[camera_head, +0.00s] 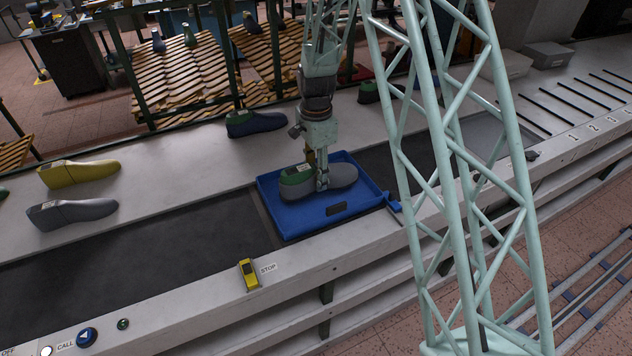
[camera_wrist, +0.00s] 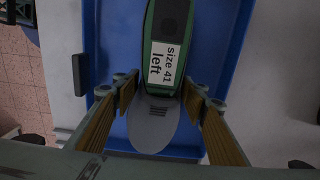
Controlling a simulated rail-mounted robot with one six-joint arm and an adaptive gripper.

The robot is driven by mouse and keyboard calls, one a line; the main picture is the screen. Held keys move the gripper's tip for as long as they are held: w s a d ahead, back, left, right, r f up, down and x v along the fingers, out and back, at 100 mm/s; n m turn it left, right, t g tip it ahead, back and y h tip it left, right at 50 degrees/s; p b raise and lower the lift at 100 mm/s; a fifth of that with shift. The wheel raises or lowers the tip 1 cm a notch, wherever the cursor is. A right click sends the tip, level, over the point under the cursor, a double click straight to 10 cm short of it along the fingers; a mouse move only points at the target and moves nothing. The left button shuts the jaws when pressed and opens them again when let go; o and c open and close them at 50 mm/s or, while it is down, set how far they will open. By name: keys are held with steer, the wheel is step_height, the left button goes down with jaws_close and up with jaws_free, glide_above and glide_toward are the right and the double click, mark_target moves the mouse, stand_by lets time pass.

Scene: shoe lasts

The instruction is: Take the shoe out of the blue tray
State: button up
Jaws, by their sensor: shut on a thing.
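The shoe (camera_head: 345,174) is a grey last with a green part at its left end, and it is in the blue tray (camera_head: 300,222). My gripper (camera_head: 322,180) reaches down from above and is shut on the shoe around its middle. In the wrist view the wooden-faced fingers stand on both sides of the shoe (camera_wrist: 155,132), whose white label reads "size 41 left". The blue tray (camera_wrist: 115,30) shows around it. I cannot tell whether the shoe's underside touches the tray floor.
The tray sits on a dark belt (camera_head: 130,250). A yellow last (camera_head: 80,172) and a grey last (camera_head: 72,212) lie at left, and a dark blue last (camera_head: 256,123) lies behind. A yellow stop switch (camera_head: 248,273) is in front. The bench between the lasts is clear.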

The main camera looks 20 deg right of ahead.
mark_target(316, 165)
steer(key=shift+r, duration=3)
steer(key=shift+w, duration=0.15)
